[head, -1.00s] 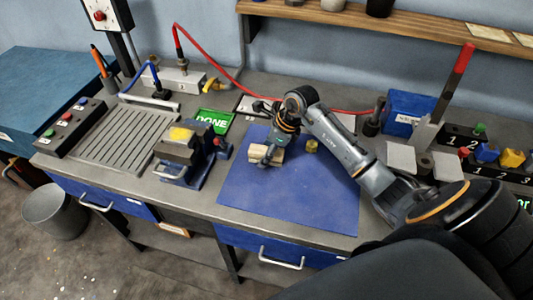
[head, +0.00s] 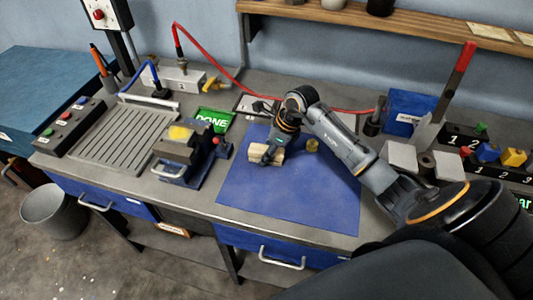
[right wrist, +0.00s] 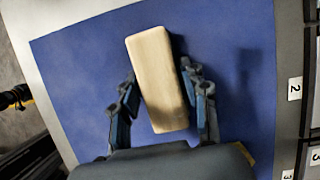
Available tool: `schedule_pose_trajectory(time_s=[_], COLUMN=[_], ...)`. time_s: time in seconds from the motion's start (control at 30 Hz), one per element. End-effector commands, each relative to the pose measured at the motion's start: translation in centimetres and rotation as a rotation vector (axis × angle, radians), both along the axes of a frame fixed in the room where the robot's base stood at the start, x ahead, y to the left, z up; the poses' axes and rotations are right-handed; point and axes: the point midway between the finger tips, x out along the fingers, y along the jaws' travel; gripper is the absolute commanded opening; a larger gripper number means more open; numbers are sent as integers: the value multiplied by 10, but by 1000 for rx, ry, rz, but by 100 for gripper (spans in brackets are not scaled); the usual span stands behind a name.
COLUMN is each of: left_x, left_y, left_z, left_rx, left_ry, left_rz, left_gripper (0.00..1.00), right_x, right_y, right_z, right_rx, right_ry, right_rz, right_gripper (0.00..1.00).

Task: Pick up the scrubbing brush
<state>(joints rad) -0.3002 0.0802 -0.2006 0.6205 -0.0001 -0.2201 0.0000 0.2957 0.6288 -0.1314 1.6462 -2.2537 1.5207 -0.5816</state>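The scrubbing brush (head: 279,156) shows as a pale wooden block lying on the blue mat; in the right wrist view it is a long tan block (right wrist: 157,75), slightly tilted. Its bristles cannot be seen. My right gripper (head: 268,156) is low over the mat at the brush and hides part of it. In the right wrist view the open right gripper (right wrist: 162,78) has one finger on each long side of the block, with narrow gaps of blue mat between. My left gripper is not in view.
The blue mat (head: 310,200) is mostly clear. A small brass piece (head: 312,145) stands right of the brush. A vise (head: 183,152) and a green DONE sign (head: 213,120) are to the left. A blue box (head: 405,110) and numbered blocks (head: 487,153) are to the right.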

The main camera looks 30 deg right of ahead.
Motion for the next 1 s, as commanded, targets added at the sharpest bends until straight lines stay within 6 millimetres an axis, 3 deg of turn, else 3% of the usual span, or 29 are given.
schedule_pose_trajectory(time_s=[0.03, 0.13, 0.57, 0.63, 0.77, 1.0], left_x=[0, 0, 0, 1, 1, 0], left_y=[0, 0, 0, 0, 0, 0], left_z=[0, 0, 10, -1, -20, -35], left_rx=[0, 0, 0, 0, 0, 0], left_ry=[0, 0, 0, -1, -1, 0], left_rz=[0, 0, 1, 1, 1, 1], left_gripper=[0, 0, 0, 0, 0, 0], right_x=[0, 0, 0, 1, 0, -32], right_y=[0, 0, 1, -1, 1, 42], right_z=[0, 0, 8, 11, 38, 98], right_rx=[0, 0, 4, -3, -7, -5], right_ry=[0, 0, -1, -5, -11, -10], right_rz=[0, 0, 0, 1, 4, 5], right_gripper=[28, 8, 7, 7, 7, 7])
